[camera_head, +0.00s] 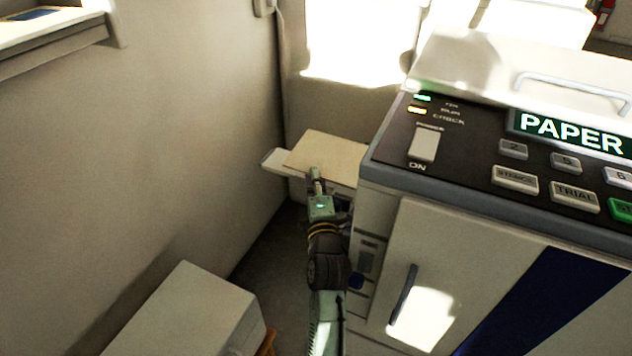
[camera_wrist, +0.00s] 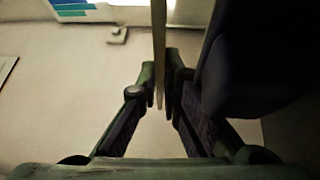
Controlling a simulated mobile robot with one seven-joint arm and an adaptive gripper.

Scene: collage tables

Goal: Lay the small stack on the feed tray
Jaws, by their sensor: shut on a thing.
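The small stack (camera_head: 328,152) is a flat, tan, thin slab in the head view, lying flat over the white feed tray (camera_head: 271,160) at the left side of the machine. My gripper (camera_head: 316,174) reaches up to the stack's near edge and is shut on it. In the wrist view, the stack (camera_wrist: 159,45) shows edge-on as a thin strip between the two fingers of my gripper (camera_wrist: 163,95). The tray shows mainly at its left end, and the stack hides much of it. I cannot tell whether the stack touches the tray.
The big machine (camera_head: 480,250) marked PAPER stands close on the right of my arm, its button panel (camera_head: 430,150) on top. A plain wall (camera_head: 180,120) closes the left side. A white box-like unit (camera_head: 190,310) stands at the lower left. Open floor (camera_head: 275,255) lies between.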

